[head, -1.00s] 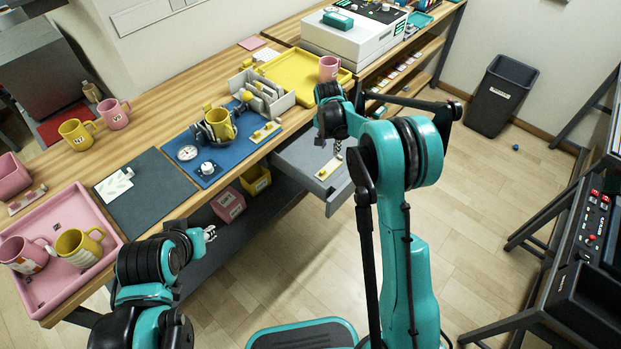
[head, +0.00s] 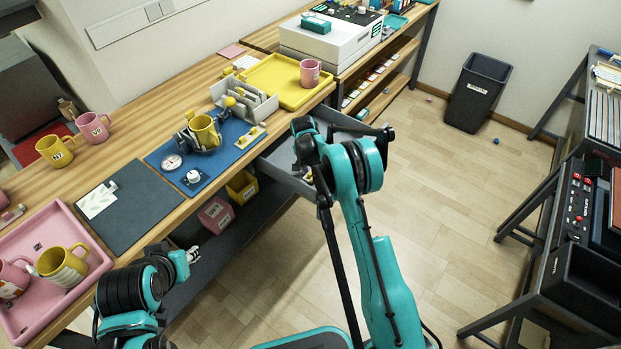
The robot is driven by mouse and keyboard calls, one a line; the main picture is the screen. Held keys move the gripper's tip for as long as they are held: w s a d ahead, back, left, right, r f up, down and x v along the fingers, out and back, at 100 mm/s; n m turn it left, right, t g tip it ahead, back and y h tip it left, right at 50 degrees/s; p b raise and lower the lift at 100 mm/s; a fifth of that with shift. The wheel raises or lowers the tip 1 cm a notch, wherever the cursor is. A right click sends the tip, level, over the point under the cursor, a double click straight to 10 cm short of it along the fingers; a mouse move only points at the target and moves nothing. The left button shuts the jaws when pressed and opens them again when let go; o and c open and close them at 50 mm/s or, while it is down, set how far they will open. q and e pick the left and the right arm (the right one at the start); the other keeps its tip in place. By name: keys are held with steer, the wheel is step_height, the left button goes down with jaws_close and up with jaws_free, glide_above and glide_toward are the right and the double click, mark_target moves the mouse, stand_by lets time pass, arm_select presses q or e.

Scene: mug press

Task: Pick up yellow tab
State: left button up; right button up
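A white strip with a yellow piece (head: 250,137) lies on the right edge of the blue mat (head: 226,158); I cannot tell for sure whether this is the yellow tab. Small yellow and purple bits show in the open grey drawer (head: 283,177), partly behind my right arm. My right gripper (head: 309,175) is low at the drawer, mostly hidden by its own arm, so its fingers cannot be read. My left gripper (head: 193,256) is small in view in front of the bench, away from these things; its finger state is unclear.
A yellow mug (head: 205,132) stands in a fixture on the blue mat. A grey divided rack (head: 245,103) and a yellow tray (head: 285,82) with a pink mug (head: 309,73) are behind. A pink tray (head: 88,247) holds mugs at left.

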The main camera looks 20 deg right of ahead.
steer(key=c, duration=0.8)
steer(key=shift+o, duration=0.2)
steer(key=shift+r, duration=0.1)
